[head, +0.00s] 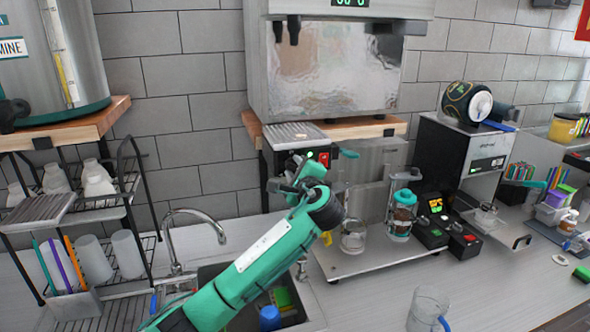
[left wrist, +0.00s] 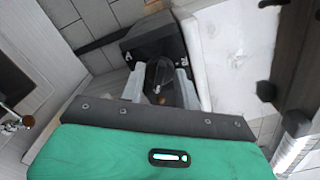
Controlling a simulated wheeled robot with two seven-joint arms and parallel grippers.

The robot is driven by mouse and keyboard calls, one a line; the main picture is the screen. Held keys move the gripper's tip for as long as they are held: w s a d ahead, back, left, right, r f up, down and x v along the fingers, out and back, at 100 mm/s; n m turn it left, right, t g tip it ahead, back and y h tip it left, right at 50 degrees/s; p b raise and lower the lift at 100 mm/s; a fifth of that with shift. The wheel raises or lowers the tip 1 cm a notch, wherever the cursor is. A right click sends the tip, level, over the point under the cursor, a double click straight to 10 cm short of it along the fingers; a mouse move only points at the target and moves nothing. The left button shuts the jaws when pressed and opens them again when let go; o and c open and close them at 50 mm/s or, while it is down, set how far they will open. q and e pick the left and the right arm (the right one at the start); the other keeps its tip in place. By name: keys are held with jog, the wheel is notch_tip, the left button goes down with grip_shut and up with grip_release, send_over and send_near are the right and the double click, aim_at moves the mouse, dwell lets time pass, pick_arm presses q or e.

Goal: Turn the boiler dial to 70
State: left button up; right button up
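The boiler (head: 335,70) is a large brushed-metal box on a wooden shelf at the back middle of the head view. Its green display (head: 350,2) is cut off by the top edge, and the digits are not readable. Two dark taps hang at its upper left. I cannot clearly make out the dial. My left gripper (head: 300,168) is below the boiler, near the shelf's underside, and partly hidden by its own wrist. My right gripper is in neither view.
A metal drip tray (head: 295,134) sits just above my left gripper. Glass jars (head: 353,236) stand on a low platform to its right. A sink tap (head: 190,222) and a cup rack are at left. A clear cup (head: 428,308) stands at the front, with bare counter around it.

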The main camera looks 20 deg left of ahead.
pick_arm(q)
jog(key=shift+f+n+b, duration=0.25)
jog(key=shift+n+b, duration=0.15)
jog(key=shift+b, duration=0.3)
jog(key=n+b, duration=1.2)
jog(key=b, duration=0.1)
jog(key=shift+f+b, duration=0.2)
jog(key=shift+b, duration=0.2)
jog(key=n+b, duration=0.4)
jog(key=n, duration=0.1)
jog(key=shift+r+n+b, duration=0.2)
jog(key=shift+n+b, duration=1.25)
jog(key=shift+n, duration=1.55)
jog(key=o, duration=0.9)
jog(key=shift+o, duration=0.2)
